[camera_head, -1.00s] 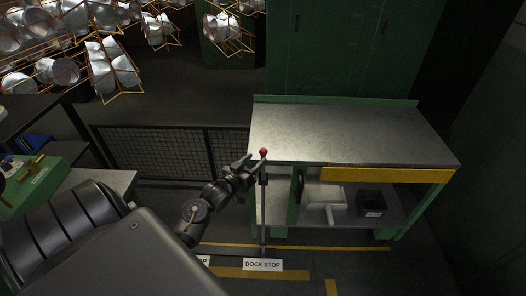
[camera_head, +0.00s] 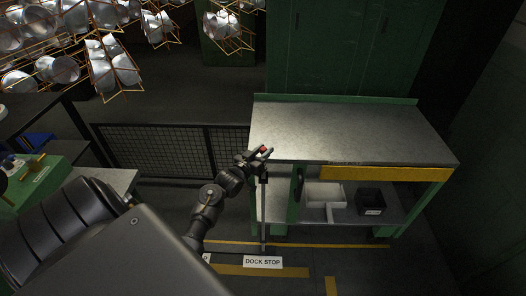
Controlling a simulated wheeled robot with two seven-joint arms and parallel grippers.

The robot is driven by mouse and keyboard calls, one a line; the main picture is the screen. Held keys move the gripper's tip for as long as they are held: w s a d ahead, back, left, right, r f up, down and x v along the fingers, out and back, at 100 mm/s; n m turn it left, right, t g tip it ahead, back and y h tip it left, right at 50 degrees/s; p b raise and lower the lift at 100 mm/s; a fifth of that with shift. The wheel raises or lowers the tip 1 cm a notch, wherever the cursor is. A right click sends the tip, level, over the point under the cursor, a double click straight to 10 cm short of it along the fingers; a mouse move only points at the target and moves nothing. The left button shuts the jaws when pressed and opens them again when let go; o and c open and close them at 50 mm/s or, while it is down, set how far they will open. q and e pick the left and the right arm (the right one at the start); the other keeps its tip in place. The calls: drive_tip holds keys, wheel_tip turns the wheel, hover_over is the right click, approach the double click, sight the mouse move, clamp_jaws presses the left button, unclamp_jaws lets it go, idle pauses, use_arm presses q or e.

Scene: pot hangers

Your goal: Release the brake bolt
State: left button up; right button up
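A thin upright post (camera_head: 263,215) with a small red knob (camera_head: 263,149) on top stands at the left front corner of the bench, behind the "DOCK STOP" label. I take it for the brake bolt. My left gripper (camera_head: 265,151) is at the knob, with its fingers on either side of it and partly covering it. The fingers look spread, but whether they touch the knob is too small to tell. My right gripper is not in view.
A green workbench (camera_head: 340,135) with a grey top stands to the right. Its lower shelf holds a white bin (camera_head: 325,195) and a black bin (camera_head: 371,201). A mesh fence (camera_head: 150,150) runs behind my arm. Pots hang on racks (camera_head: 115,65) at upper left. A "DOCK STOP" sign (camera_head: 262,262) lies on the floor.

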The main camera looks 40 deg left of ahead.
use_arm(q)
clamp_jaws()
wheel_tip(320, 180, up, 5)
drive_tip(key=p, duration=0.4)
drive_tip(key=shift+r+p, duration=0.1)
drive_tip(key=shift+p, duration=0.2)
drive_tip(key=shift+a, duration=0.1)
drive_tip(key=o, duration=0.6)
unclamp_jaws()
drive_tip(key=shift+c, duration=0.2)
drive_tip(key=shift+o, duration=0.9)
